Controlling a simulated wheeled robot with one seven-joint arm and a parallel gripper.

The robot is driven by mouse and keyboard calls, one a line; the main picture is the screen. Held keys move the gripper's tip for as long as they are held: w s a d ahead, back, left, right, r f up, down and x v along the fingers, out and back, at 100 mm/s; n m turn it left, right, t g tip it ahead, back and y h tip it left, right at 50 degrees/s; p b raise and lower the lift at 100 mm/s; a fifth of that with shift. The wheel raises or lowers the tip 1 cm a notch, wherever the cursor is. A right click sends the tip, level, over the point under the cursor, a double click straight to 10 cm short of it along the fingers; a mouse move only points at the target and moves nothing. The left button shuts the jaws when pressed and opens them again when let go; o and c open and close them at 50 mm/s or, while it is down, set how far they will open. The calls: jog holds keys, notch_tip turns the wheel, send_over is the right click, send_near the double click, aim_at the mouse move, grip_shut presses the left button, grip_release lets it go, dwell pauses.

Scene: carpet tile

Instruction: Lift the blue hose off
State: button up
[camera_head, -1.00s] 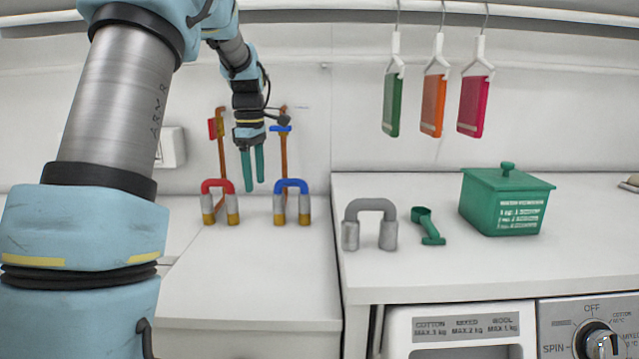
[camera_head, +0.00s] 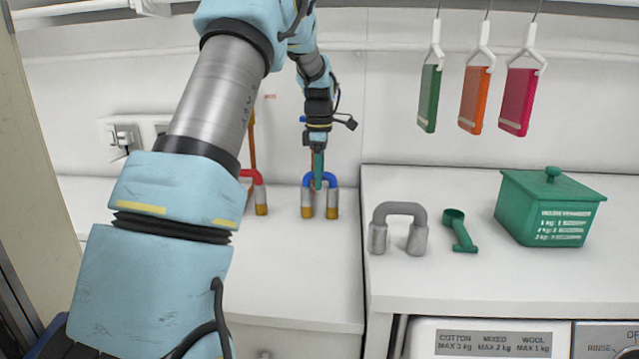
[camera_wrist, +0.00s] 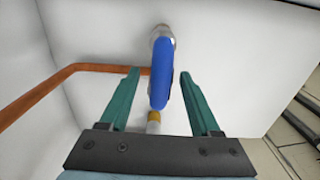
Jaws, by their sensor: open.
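The blue hose (camera_head: 331,179) is a short U-shaped bend with grey and brass ends standing on the left counter in the head view. In the wrist view the blue hose (camera_wrist: 159,75) lies between the two green fingers of my gripper (camera_wrist: 157,80), with a gap on either side. My gripper (camera_head: 318,180) is open and points down over the top of the bend in the head view. The fingers overlap each other there, so only one shows clearly. A copper pipe (camera_wrist: 50,105) runs behind the hose in the wrist view.
The red hose (camera_head: 257,178) stands close on the left, partly behind my arm. A grey hose (camera_head: 400,209), a green scoop (camera_head: 459,230) and a green lidded box (camera_head: 545,207) are on the right counter. The left counter's front (camera_head: 285,270) is clear.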

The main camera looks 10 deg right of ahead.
jog(key=shift+f, duration=1.4)
jog(key=shift+c, duration=0.4)
grip_shut()
